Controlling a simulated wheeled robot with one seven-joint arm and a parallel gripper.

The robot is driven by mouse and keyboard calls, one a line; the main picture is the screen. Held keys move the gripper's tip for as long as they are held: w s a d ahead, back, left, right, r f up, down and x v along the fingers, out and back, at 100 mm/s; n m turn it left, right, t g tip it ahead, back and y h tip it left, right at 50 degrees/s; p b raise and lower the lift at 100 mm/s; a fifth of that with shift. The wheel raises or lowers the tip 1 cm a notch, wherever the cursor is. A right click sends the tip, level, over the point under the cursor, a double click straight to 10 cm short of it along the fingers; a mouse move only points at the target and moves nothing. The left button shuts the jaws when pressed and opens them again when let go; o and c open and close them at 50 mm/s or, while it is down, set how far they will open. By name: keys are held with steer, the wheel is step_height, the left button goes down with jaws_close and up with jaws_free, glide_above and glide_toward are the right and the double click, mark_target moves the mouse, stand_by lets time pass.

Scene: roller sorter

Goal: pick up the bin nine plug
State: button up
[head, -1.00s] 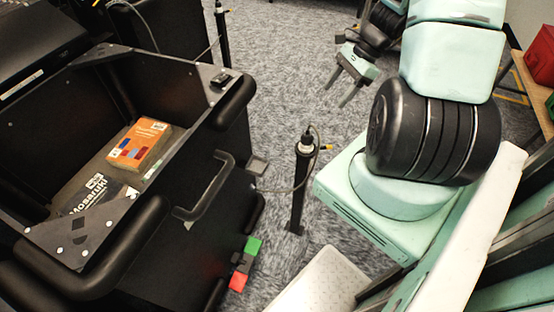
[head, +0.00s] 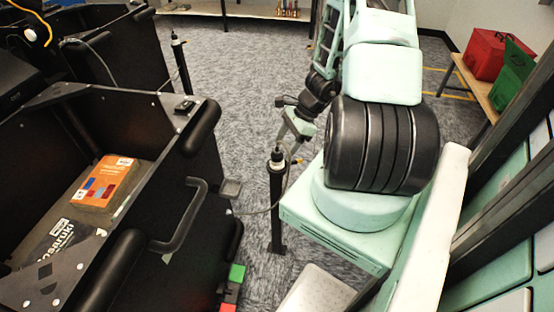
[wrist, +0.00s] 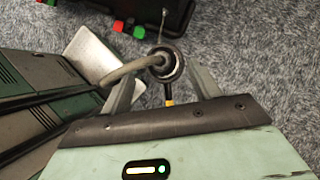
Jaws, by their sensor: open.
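A plug (head: 277,154) with a dark body and a pale collar stands upright on top of a black post (head: 277,205) beside the near black bin. No bin number is readable on it. In the wrist view the plug (wrist: 163,62) appears as a round black ring with a bright centre, and a thick grey cable (wrist: 125,72) leaves it to the left. My gripper (wrist: 166,75) is open, with one finger on each side of the plug; I cannot tell whether either touches it. In the head view my gripper (head: 287,137) is close above the post top, partly hidden by my arm.
The near black bin (head: 195,150) holds an orange-labelled box (head: 105,180) and a dark packet (head: 62,243). Another post with a plug (head: 176,40) stands farther back beside another bin. A bench (head: 475,85) with red and green boxes is at the right. Carpet is clear behind the post.

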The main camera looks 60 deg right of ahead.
mark_target(279, 151)
steer(key=x, duration=0.5)
steer(key=shift+w+f, duration=0.1)
steer(key=shift+w, duration=0.05)
steer(key=c, duration=1.2)
steer(key=shift+c, duration=0.2)
step_height(279, 151, up, 10)
steer(key=shift+r+p, duration=0.1)
steer(key=shift+p, duration=0.45)
